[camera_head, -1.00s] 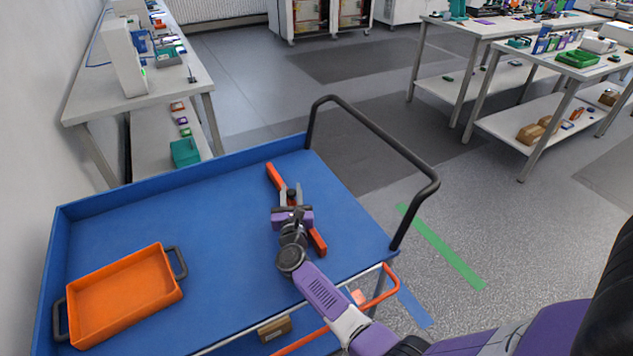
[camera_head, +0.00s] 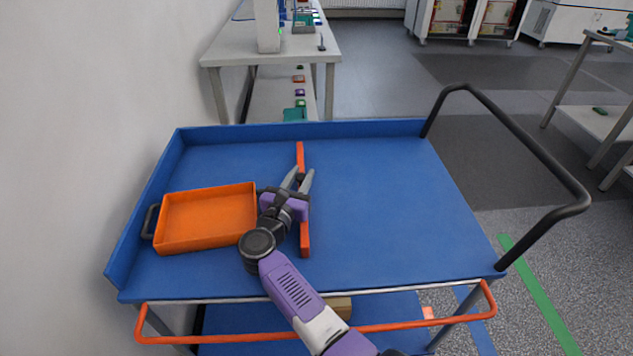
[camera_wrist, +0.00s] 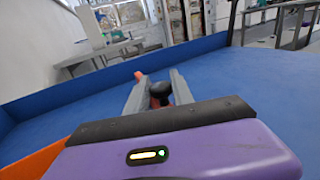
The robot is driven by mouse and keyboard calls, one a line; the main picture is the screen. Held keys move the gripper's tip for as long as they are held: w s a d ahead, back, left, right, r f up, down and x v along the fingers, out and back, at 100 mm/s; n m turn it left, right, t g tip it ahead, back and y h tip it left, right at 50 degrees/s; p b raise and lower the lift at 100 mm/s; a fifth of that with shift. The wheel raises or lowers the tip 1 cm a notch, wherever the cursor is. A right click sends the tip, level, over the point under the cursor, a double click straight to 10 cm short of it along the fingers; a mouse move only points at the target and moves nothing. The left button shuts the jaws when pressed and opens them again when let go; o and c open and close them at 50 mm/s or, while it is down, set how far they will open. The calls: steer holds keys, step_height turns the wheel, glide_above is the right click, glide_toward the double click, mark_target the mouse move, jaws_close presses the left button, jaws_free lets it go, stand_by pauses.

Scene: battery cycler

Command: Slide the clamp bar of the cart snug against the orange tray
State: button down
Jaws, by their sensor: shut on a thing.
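The blue cart (camera_head: 380,215) carries the orange tray (camera_head: 207,222) on its left part, a dark handle at each end. The red-orange clamp bar (camera_head: 304,238) stands right of the tray, running from the back towards the front of the deck. My gripper (camera_head: 299,181) is shut on the clamp bar's dark knob (camera_wrist: 159,92), which shows between the two grey fingers in the wrist view. My gripper and wrist lie over the gap between the tray's right handle and the bar, so I cannot tell whether they touch. A tray edge (camera_wrist: 30,163) shows at lower left in the wrist view.
The cart has a raised blue rim (camera_head: 300,130) at the back and a black push handle (camera_head: 520,140) on the right. The deck right of the bar is clear. A white wall (camera_head: 80,150) is close on the left. A grey workbench (camera_head: 285,50) stands behind.

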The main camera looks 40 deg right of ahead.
steer(key=shift+w+a+r, duration=0.1)
steer(key=shift+w+a, duration=0.05)
steer(key=shift+a, duration=0.1)
steer(key=c, duration=1.1)
jaws_free()
steer(key=shift+c, duration=0.2)
steer(key=shift+d, duration=0.1)
steer(key=shift+v, duration=3.95)
